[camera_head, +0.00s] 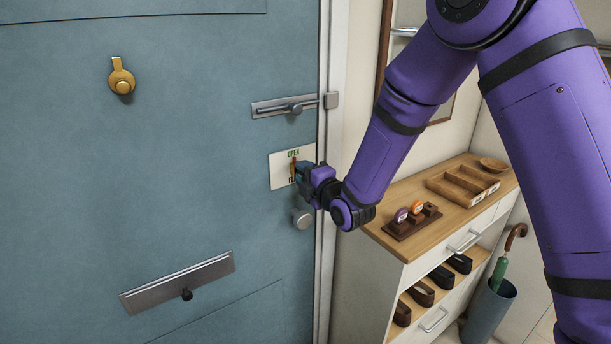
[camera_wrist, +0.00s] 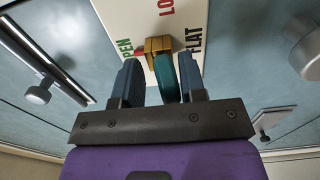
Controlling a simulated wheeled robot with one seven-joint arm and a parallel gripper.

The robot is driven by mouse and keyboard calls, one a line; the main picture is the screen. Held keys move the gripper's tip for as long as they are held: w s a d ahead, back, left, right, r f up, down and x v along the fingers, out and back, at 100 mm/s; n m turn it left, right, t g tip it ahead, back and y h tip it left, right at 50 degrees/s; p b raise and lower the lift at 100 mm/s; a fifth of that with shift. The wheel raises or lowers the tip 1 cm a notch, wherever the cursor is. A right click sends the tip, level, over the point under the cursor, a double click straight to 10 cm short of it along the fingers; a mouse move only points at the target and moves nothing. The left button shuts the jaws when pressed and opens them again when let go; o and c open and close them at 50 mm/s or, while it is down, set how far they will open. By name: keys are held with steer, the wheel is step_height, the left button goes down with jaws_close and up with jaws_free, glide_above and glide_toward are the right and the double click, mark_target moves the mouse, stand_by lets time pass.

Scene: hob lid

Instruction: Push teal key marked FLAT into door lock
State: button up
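The teal key (camera_wrist: 165,80) is between my gripper's two fingers, its far end at the brass lock (camera_wrist: 157,46); how deep it sits cannot be seen. My gripper (camera_wrist: 161,80) is at the lock in front of the door. A narrow gap shows between the left finger and the key, while the right finger is close beside it or touching. The white lock plate (camera_head: 279,172) on the blue door carries OPEN, LO… and FLAT lettering. In the head view my gripper (camera_head: 301,173) hides most of the lock and key.
A sliding bolt (camera_head: 288,106) is above the lock plate and a round knob (camera_head: 302,219) below it. A letter slot (camera_head: 178,283) is lower left. At right, a wooden-topped cabinet (camera_head: 450,205) holds a key rack (camera_head: 411,222) with purple and orange keys.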

steer(key=shift+o, duration=0.2)
steer(key=shift+s, duration=0.1)
steer(key=v, duration=1)
steer(key=shift+s+d, duration=0.25)
steer(key=shift+d, duration=0.05)
